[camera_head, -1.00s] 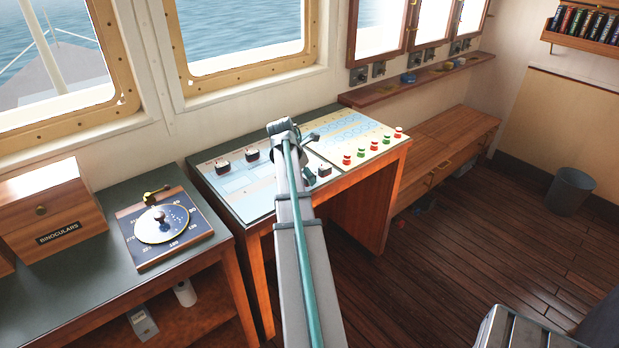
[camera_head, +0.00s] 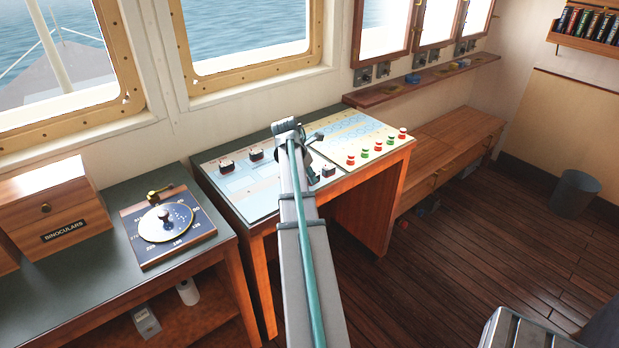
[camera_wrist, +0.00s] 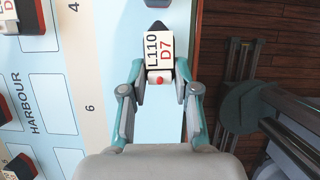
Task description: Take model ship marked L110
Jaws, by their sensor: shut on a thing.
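The model ship marked L110 (camera_wrist: 157,50) shows in the wrist view, with a white top reading "L110" and "D7", a dark pointed end and a red dot at its near end. My gripper (camera_wrist: 158,74) is shut on it, one finger on each side of the near end. It is over the pale blue chart panel (camera_wrist: 110,20) by its wooden edge. I cannot tell whether it touches the panel. In the head view my arm hides most of the gripper. Other model ships stand on the panel (camera_head: 250,200) there, two at the left (camera_head: 227,167) and (camera_head: 255,154).
Red and green buttons (camera_head: 377,146) line the panel's right part. At left, a counter (camera_head: 110,262) holds a dial instrument (camera_head: 165,222) and a binoculars box (camera_head: 50,208). A bench (camera_head: 440,155) stands to the right. Floor (camera_head: 470,250) is open in front.

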